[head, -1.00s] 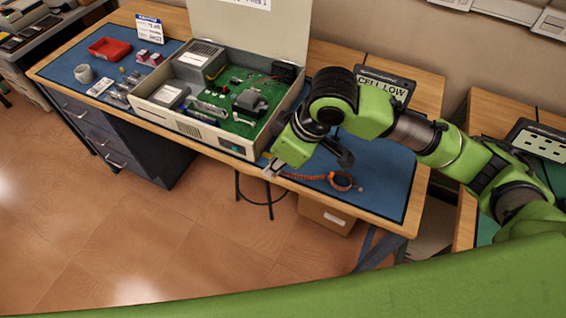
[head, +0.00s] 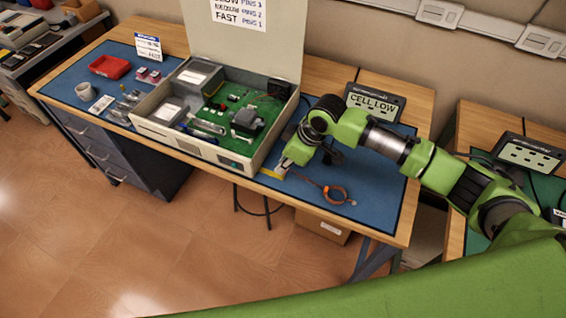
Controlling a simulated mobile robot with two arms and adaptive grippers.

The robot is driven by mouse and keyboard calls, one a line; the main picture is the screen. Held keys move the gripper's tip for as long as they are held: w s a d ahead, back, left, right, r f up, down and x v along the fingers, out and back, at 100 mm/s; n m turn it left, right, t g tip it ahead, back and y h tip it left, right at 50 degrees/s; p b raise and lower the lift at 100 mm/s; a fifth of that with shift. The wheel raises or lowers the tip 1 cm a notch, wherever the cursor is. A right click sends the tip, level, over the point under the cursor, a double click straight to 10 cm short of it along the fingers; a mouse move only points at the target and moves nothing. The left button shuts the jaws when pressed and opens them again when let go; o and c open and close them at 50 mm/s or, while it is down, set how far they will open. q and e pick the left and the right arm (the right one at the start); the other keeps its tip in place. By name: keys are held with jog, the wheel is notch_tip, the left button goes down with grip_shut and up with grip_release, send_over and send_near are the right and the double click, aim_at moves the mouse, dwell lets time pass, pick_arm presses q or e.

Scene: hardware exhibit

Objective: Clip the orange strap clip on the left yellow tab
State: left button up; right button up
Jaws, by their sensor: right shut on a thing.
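My right gripper (head: 281,171) is shut at the end of the orange strap, low over the blue mat just right of the open case's front corner. The strap clip itself is hidden in the fingers or too small to make out. The orange strap (head: 336,195) runs from the fingers to a small coil lying on the mat. A small yellow strip (head: 267,174) shows at the table's front edge, just left of the fingertips; I cannot tell for certain whether it is the left tab. My left gripper is out of view.
The open case (head: 198,147) with a green circuit board stands left of my gripper, its lid raised. A CELL LOW display (head: 374,103) stands behind my arm. A red tray (head: 110,67) and a grey mug (head: 86,91) sit far left. The mat right of the coil is clear.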

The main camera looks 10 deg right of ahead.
aim_at(284, 175)
jog(key=shift+f, duration=0.6)
dwell(0.3)
jog(key=shift+f+b, duration=0.45)
jog(key=shift+f, duration=0.75)
dwell(0.8)
jog(key=o, duration=0.8)
jog(key=shift+o, duration=0.2)
jog(key=o, duration=0.3)
jog(key=shift+r+p, duration=0.65)
jog(key=shift+p, duration=0.2)
dwell(0.5)
